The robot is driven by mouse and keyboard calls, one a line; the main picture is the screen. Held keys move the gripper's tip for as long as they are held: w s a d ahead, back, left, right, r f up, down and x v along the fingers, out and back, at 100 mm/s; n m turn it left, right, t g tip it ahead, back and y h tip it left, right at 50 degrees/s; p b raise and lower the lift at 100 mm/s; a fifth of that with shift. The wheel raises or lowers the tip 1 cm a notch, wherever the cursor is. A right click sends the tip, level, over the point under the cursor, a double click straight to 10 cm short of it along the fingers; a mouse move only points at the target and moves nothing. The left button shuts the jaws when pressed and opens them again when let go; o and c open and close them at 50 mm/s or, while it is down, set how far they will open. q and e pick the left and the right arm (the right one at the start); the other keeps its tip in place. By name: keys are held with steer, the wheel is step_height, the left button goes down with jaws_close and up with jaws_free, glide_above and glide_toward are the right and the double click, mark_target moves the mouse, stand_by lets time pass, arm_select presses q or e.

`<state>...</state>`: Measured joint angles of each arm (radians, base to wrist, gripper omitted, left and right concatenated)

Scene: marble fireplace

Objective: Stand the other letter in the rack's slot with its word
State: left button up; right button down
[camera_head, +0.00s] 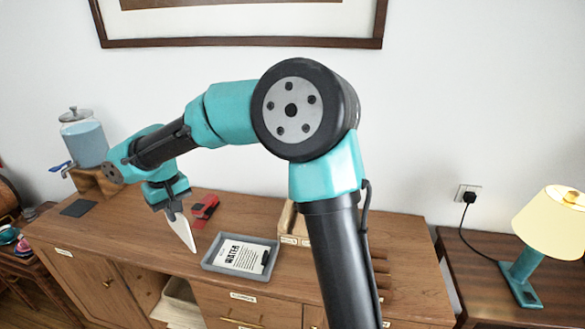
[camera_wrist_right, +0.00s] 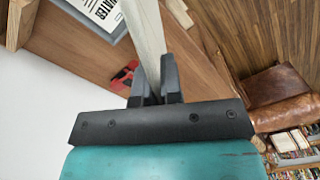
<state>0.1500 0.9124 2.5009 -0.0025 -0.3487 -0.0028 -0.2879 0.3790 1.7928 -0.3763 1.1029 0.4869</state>
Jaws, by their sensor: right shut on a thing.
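My right gripper (camera_head: 170,208) is shut on a pale letter (camera_head: 182,232), which hangs below it, tilted, above the front part of the wooden cabinet top. In the right wrist view the fingers (camera_wrist_right: 154,82) pinch the letter (camera_wrist_right: 147,30), seen nearly edge-on, so its word cannot be read. A light wooden box-like thing (camera_head: 288,225), possibly the rack, stands at the back right with a small label on its front. My right arm hides much of it, and its slots cannot be made out. My left gripper is not in view.
A grey tray (camera_head: 212,263) with a printed white card (camera_head: 243,256) lies right of the held letter. A red object (camera_head: 204,207) lies behind the letter. A drink dispenser (camera_head: 83,137) and dark pad (camera_head: 79,208) are at left. A lamp (camera_head: 545,222) stands right.

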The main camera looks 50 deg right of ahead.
steer(key=s+d+f+m, duration=0.1)
steer(key=d+m, duration=0.5)
steer(key=d, duration=1.3)
steer(key=s+d+f+m, duration=0.1)
steer(key=s+d+m, duration=0.2)
steer(key=d, duration=1.6)
steer(key=m, duration=0.2)
steer(key=shift+s+d+f+m, duration=0.15)
steer(key=shift+d+f+m, duration=0.05)
steer(key=shift+d+m, duration=0.2)
steer(key=shift+f, duration=0.15)
step_height(320, 180, down, 8)
steer(key=shift+f, duration=0.25)
steer(key=shift+f, duration=3.75)
